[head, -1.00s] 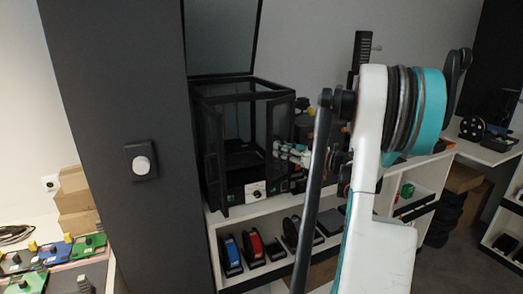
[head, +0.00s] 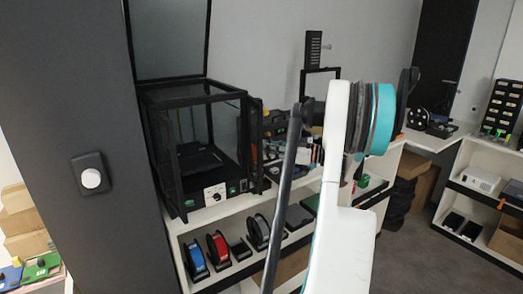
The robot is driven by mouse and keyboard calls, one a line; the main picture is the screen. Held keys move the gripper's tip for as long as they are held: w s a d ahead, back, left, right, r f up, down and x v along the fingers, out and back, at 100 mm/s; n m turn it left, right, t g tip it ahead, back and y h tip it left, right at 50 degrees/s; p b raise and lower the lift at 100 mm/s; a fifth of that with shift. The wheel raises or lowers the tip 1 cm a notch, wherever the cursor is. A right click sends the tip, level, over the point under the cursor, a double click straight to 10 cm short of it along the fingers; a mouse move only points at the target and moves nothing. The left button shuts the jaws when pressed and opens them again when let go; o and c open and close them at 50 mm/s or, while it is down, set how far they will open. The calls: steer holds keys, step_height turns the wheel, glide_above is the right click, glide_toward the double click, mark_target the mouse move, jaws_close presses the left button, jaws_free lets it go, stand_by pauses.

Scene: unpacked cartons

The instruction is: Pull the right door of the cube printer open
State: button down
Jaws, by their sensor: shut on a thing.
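The cube printer (head: 195,150) is a black-framed box with clear panels, standing on the white shelf unit left of centre. Its lid is up. The right door (head: 255,148) is swung out from the front right corner and shows as a narrow dark panel. The left door (head: 165,160) also stands out from the front. My gripper (head: 272,154) is small and hard to make out at the right door's outer side, among clutter and beside my arm. It is shut on the right door; the exact contact is not clear.
A dark pillar (head: 85,90) with a white knob stands close at the left. Filament spools (head: 218,250) sit on the shelf below the printer. More shelving (head: 495,215) with boxes stands at the right. The grey floor (head: 420,255) between is open.

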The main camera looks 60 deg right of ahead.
steer(key=shift+s+d+f, duration=0.1)
steer(key=shift+s+d, duration=0.25)
steer(key=shift+d, duration=0.35)
steer(key=c, duration=2)
jaws_free()
steer(key=shift+s, duration=0.1)
steer(key=v, duration=1.2)
